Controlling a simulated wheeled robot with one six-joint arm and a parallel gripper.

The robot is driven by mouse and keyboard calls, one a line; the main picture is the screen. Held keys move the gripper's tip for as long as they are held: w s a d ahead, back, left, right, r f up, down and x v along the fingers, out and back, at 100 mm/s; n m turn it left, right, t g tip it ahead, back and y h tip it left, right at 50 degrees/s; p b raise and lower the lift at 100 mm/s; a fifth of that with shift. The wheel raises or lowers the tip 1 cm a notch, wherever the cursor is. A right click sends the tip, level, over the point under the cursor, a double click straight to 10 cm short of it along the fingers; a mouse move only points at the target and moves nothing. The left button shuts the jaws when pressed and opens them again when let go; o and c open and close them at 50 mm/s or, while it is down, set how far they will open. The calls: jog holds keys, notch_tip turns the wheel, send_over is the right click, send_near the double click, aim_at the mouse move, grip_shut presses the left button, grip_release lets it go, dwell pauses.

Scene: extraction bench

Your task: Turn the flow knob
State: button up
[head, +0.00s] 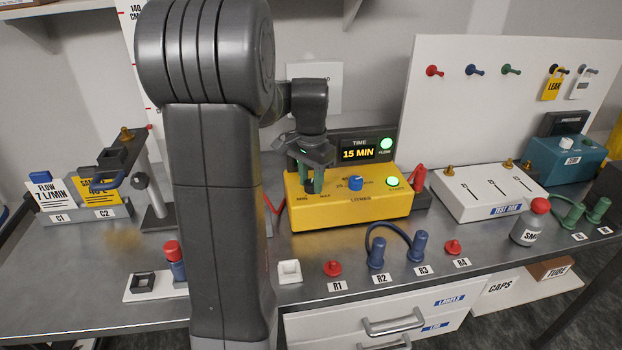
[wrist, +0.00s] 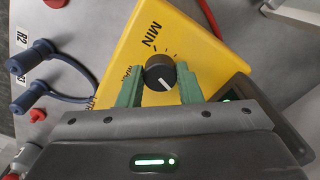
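A yellow box (head: 335,212) on the bench carries a blue knob (head: 356,183) at its middle and a lit green button (head: 393,181) at its right. My gripper (head: 314,182) points down over the box's left part. In the wrist view, a black round knob (wrist: 160,72) with a white pointer line lies between the two green fingers of my gripper (wrist: 160,82). The fingers flank the knob closely; whether they press on it I cannot tell. "MIN" is printed beside it; a second label is partly hidden. In the head view, my gripper hides this knob.
A display (head: 358,153) reading 15 MIN stands behind the box. A card (head: 52,195) at left reads FLOW 7 L/MIN. Blue plugs with a cable (head: 377,252) and red caps (head: 332,268) stand in front. A white panel box (head: 485,190) stands to the right.

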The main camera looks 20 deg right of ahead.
aim_at(311, 182)
jog(key=shift+m+p, duration=0.55)
jog(key=shift+m, duration=0.65)
jog(key=o, duration=1)
notch_tip(311, 182, up, 14)
jog(key=shift+f, duration=0.1)
notch_tip(311, 182, down, 14)
jog(key=shift+r, duration=0.25)
jog(key=shift+f, duration=0.3)
jog(key=shift+r+n+b, duration=0.15)
jog(key=shift+n+b, duration=0.15)
jog(key=shift+n, duration=0.3)
